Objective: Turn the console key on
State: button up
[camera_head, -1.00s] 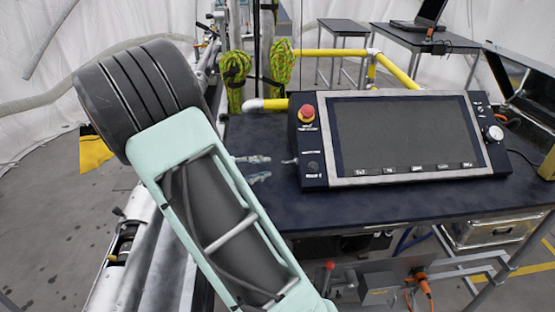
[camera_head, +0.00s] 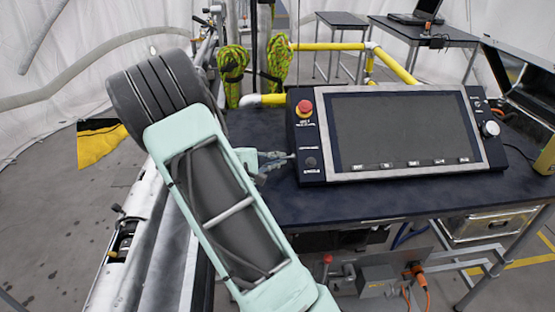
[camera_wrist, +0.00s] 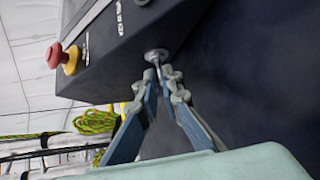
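The console (camera_head: 405,175) is a dark box with a large screen, standing on the dark table. Its key (camera_wrist: 156,56) is a small silver piece on the console's side, seen end-on in the wrist view. My gripper (camera_wrist: 161,76) has its two blue-and-grey fingers on either side of the key, with the tips right at it. The tips are close together; whether they press on the key I cannot tell. In the head view my gripper (camera_head: 278,159) reaches the console's left side, and its fingers largely hide the key.
A red emergency button (camera_head: 305,107) sits on the console's upper left, near my gripper. Yellow pipes (camera_head: 330,47) and green-yellow rope (camera_head: 232,65) are behind. The table top (camera_head: 360,205) is clear in front of the console.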

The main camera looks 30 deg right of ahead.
grip_shut()
jog(key=b, duration=0.3)
jog(key=shift+f, duration=0.4)
jog(key=shift+m+t+b, duration=0.3)
jog(key=shift+b, duration=0.4)
jog(key=m+h+b, duration=0.1)
jog(key=b, duration=0.5)
jog(key=shift+s+f+t, duration=0.1)
jog(key=shift+f+t, duration=0.05)
jog(key=shift+t, duration=0.15)
jog(key=shift+r+h+b, duration=0.2)
jog(key=shift+h+b, duration=0.1)
jog(key=o, duration=0.5)
grip_release()
jog(key=shift+a, duration=0.15)
